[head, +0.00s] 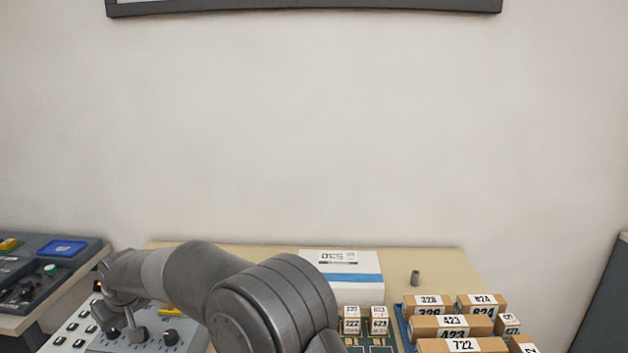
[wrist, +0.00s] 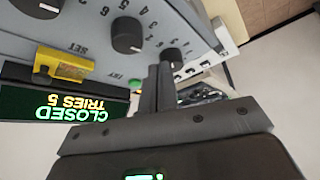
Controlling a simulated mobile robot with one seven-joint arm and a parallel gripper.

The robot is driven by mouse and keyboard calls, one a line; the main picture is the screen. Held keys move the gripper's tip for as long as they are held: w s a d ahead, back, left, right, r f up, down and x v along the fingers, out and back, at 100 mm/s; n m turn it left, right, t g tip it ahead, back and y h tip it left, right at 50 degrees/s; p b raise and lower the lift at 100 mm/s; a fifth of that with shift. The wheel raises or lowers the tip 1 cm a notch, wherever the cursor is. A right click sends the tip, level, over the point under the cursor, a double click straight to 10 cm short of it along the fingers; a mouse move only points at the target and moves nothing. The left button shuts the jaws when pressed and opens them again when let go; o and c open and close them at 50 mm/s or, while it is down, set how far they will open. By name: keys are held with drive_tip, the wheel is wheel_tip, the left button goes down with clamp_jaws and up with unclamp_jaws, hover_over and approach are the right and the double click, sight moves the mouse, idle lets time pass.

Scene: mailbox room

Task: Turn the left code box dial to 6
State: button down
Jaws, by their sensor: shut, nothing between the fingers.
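The grey code box (head: 150,319) stands on the table at the lower left in the head view, its panel (wrist: 95,30) upside down in the wrist view. Its left dial (wrist: 172,56) is a black knob ringed by numbers, right at my fingertips. The middle dial (wrist: 126,35) and the right dial (wrist: 45,8) show farther left there. My gripper (wrist: 162,70) is shut with nothing in it, its tips beside or on the left dial; I cannot tell if they touch. The dial's pointer setting is unclear, partly hidden by the fingers.
A yellow part (wrist: 65,66) and a green display (wrist: 72,110) reading CLOSED, TRIES 5 are on the box. In the head view, a white-and-blue box (head: 342,270) and numbered cartons (head: 460,325) stand to the right. A button panel (head: 68,328) lies left of the code box.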

drive_tip(key=shift+r, duration=1.9)
drive_tip(key=shift+s+a+f, duration=0.2)
drive_tip(key=shift+s+f, duration=0.05)
drive_tip(key=shift+f, duration=0.75)
drive_tip(key=shift+s+a+f, duration=0.15)
drive_tip(key=shift+s+f, duration=0.15)
drive_tip(key=shift+f, duration=0.75)
drive_tip(key=shift+s+a+f, duration=0.2)
drive_tip(key=shift+s+f, duration=0.05)
drive_tip(key=shift+f, duration=0.75)
drive_tip(key=shift+w+a, duration=0.15)
drive_tip(key=shift+a, duration=0.05)
drive_tip(key=shift+w+d, duration=0.2)
drive_tip(key=shift+w, duration=0.15)
drive_tip(key=shift+s+d, duration=0.1)
drive_tip(key=shift+s+d+r, duration=0.1)
drive_tip(key=shift+s+d, duration=0.05)
drive_tip(key=shift+d, duration=0.1)
drive_tip(key=shift+r, duration=2.95)
